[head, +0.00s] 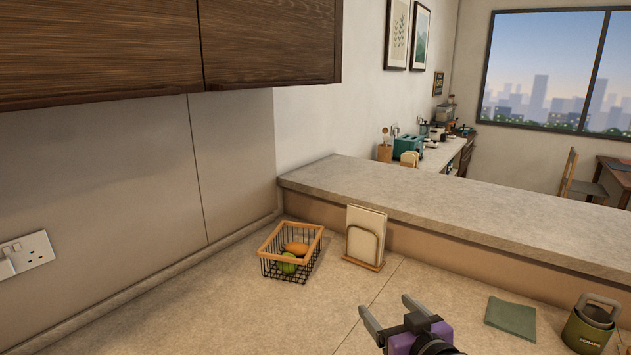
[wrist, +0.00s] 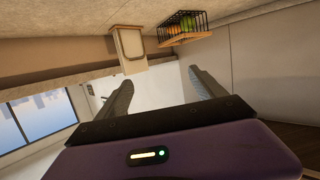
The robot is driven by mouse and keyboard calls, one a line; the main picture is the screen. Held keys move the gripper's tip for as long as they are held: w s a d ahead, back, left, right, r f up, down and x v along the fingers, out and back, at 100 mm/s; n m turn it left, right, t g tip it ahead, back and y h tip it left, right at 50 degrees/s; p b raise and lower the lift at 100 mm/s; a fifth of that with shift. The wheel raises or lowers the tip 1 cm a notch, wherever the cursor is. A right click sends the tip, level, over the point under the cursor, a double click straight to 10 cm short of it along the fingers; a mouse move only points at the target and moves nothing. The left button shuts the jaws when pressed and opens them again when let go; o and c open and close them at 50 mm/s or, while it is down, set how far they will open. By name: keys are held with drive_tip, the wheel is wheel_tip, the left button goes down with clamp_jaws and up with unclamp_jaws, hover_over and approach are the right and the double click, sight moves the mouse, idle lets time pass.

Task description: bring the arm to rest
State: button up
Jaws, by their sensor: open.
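My gripper (head: 390,320) is at the bottom of the head view, to the right of centre, above the counter. Its two dark fingers are spread apart with nothing between them. In the wrist view the fingers (wrist: 160,90) also stand apart and empty, in front of the purple gripper body. The rest of my arm is mostly cut off by the lower edge of the head view.
A wire basket of fruit (head: 318,242) and a napkin holder (head: 364,262) stand behind my gripper, below a raised ledge (head: 450,205). A folded green cloth (head: 511,318) and a green scraps bin (head: 588,328) are to the right. Dark cabinets (head: 270,40) overhang upper left.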

drive_tip(key=s+d+f+m+h+b, duration=0.1)
drive_tip(key=s+f, duration=0.2)
drive_tip(key=s, duration=1.3)
drive_tip(key=s+d+f+m+h+b, duration=0.1)
drive_tip(key=s+d+f, duration=0.1)
drive_tip(key=s, duration=1.4)
drive_tip(key=s+d+f+m+h, duration=0.1)
drive_tip(key=s+f, duration=0.3)
drive_tip(key=s, duration=1.2)
drive_tip(key=shift+s+d+h+b, duration=0.3)
drive_tip(key=shift+s+d+b, duration=0.1)
drive_tip(key=shift+d, duration=0.2)
